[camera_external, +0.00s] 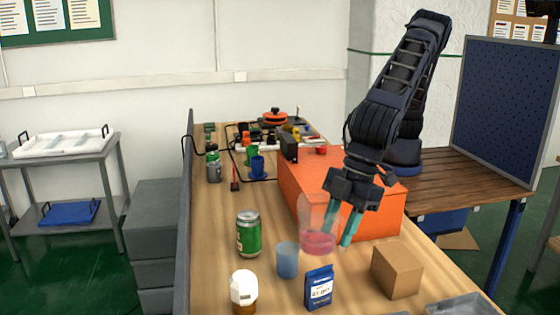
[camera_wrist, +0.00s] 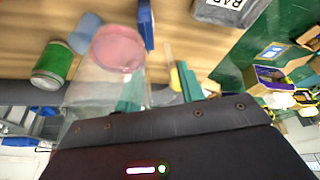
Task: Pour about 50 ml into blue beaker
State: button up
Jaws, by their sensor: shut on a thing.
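A clear, see-through container with pink liquid in its bottom (camera_external: 319,243) is held by my gripper (camera_external: 342,228), whose teal fingers are shut on it. It looks roughly upright, with the pink low down. In the wrist view the container's pink base (camera_wrist: 117,48) shows beyond the fingers. The translucent blue beaker (camera_external: 288,260) stands on the table just left of and nearer than the held container. The beaker also shows in the wrist view (camera_wrist: 88,28), partly behind the clear container. I cannot tell whether anything is inside the beaker.
A green can (camera_external: 249,234) stands left of the beaker. A white-topped amber jar (camera_external: 244,288), a small blue box (camera_external: 319,288) and a cardboard box (camera_external: 397,270) are near the front. A large orange box (camera_external: 380,205) sits behind my gripper. Cups and a stove lie farther back.

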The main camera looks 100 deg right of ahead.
jog(key=shift+n, duration=0.6)
jog(key=s+a, duration=0.2)
jog(key=a, duration=0.1)
jog(key=s+a, duration=0.1)
jog(key=shift+s+a+f, duration=0.2)
jog(key=shift+s+f, duration=0.1)
jog(key=shift+f, duration=0.1)
jog(key=shift+w+d, duration=0.1)
jog(key=shift+d, duration=0.1)
jog(key=w+d+g+y, duration=0.1)
jog(key=d+r+g+y, duration=0.1)
jog(key=y, duration=0.1)
jog(key=w+d+r+m+y, duration=0.1)
jog(key=d, duration=0.1)
jog(key=shift+w+d+g+y, duration=0.1)
jog(key=shift+w+g+y, duration=0.2)
jog(key=shift+g+y, duration=0.1)
jog(key=shift+w+d+r+m+g+y, duration=0.2)
jog(key=shift+w+d+y, duration=0.1)
jog(key=shift+d+y, duration=0.2)
jog(key=shift+w+d+r+m+g+y, duration=0.1)
jog(key=shift+w+d+g+y, duration=0.15)
jog(key=shift+d+y, duration=0.2)
jog(key=shift+w+d+r+g+y, duration=0.25)
jog(key=shift+d+r+g+y, duration=0.15)
jog(key=shift+r+y, duration=0.25)
jog(key=shift+w+d+f+m+g+y, duration=0.15)
jog(key=shift+w+d+m+g+y, duration=0.2)
jog(key=shift+y, duration=0.45)
